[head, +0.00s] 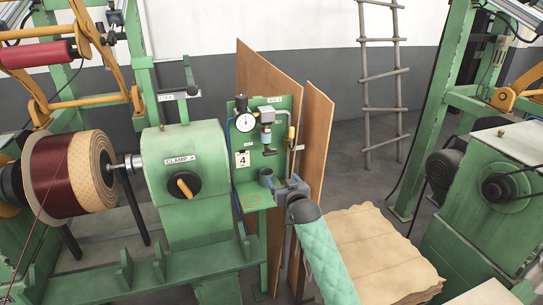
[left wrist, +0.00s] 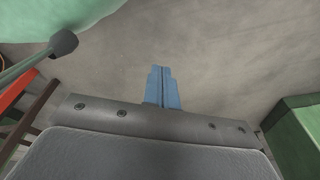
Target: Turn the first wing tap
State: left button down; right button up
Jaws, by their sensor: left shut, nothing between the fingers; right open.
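My left gripper (left wrist: 162,86) is shut and empty in the left wrist view, over bare floor.
A green housing (head: 190,150) with a black and orange knob (head: 184,185) stands left of the panel, with a wound coil (head: 72,172) further left. Brown boards (head: 316,140) lean behind the panel. Stacked sheets (head: 378,250) lie right of my right arm.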

jog(key=t, duration=0.1)
send_near(271, 154)
jog(key=w, duration=0.2)
pick_arm(q)
jog(key=s+a+f+p, duration=0.1)
jog(key=s+f+p, duration=0.1)
jog(key=s, duration=0.5)
jog(key=shift+s+g+p, duration=0.3)
jog(key=shift+s+p, duration=0.1)
jog(key=shift+p, duration=0.35)
pick_arm(e)
jog(key=shift+y, duration=0.3)
jog(key=shift+x, duration=3.8)
pick_arm(q)
jog(key=shift+f, duration=0.1)
pick_arm(e)
jog(key=shift+a+f, duration=0.1)
pick_arm(q)
jog(key=shift+s, duration=0.1)
pick_arm(e)
jog(key=shift+s+n, duration=0.1)
jog(key=shift+n, duration=0.2)
jog(key=c, duration=1)
